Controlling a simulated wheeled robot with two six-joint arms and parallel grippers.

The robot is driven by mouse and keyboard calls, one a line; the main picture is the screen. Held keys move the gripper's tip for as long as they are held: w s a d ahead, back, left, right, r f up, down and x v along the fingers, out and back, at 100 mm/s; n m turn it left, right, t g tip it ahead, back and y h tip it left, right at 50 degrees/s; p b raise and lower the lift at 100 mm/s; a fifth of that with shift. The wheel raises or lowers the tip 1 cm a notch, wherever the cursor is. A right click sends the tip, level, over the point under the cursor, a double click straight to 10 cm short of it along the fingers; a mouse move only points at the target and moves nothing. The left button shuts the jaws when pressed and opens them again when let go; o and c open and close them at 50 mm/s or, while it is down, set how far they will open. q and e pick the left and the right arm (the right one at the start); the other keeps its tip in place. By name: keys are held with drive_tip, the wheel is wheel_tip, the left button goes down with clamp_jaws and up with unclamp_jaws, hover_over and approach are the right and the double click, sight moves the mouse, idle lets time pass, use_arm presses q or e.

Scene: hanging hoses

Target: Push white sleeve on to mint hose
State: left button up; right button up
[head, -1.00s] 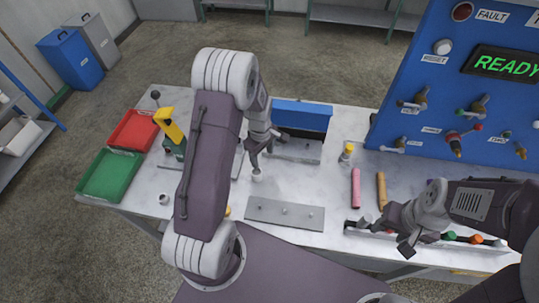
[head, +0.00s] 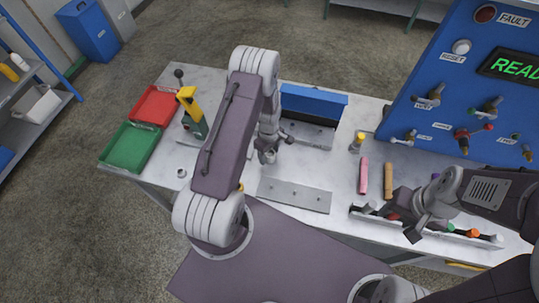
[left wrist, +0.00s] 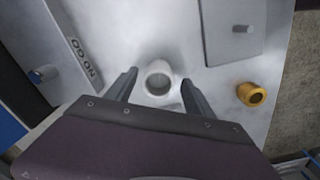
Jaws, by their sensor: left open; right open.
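The white sleeve (left wrist: 158,80) stands on the table in the left wrist view, its round open end facing the camera. My left gripper (left wrist: 157,90) is open, with one finger on either side of the sleeve and small gaps between. In the head view my left gripper (head: 267,156) is low over the table and hides most of the sleeve. My right gripper (head: 414,232) is open and empty above the front rack. I cannot make out a mint hose for certain; the small coloured ends at the rack and panel are too small to tell.
A metal plate with pegs (head: 294,195) lies in front of the left gripper, and a blue-topped block (head: 314,103) stands behind it. An orange ring (left wrist: 251,94) is near the plate. Red (head: 156,105) and green (head: 131,147) trays are at left. The blue panel (head: 440,90) rises at right.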

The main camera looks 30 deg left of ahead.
use_arm(q)
drive_tip(key=shift+w+f, duration=0.25)
drive_tip(key=shift+f, duration=0.45)
drive_tip(key=shift+s+r, duration=0.1)
drive_tip(key=shift+s, duration=0.05)
drive_tip(key=c, duration=1.2)
clamp_jaws()
use_arm(e)
drive_tip(key=shift+w+d, duration=0.1)
drive_tip(key=shift+w, duration=0.1)
use_arm(q)
drive_tip(key=r, duration=0.2)
drive_tip(key=d+r+b, duration=0.1)
drive_tip(key=r, duration=0.1)
drive_tip(key=shift+s+r, duration=0.15)
drive_tip(key=shift+r, duration=0.1)
drive_tip(key=s+d+r+b, duration=0.2)
drive_tip(key=s+d+r, duration=0.3)
drive_tip(key=d, duration=0.4)
drive_tip(key=shift+s+d+r, duration=0.15)
drive_tip(key=shift+s+r, duration=0.05)
drive_tip(key=shift+r, duration=0.45)
use_arm(e)
wheel_tip(320, 180, down, 3)
drive_tip(key=shift+f, duration=0.1)
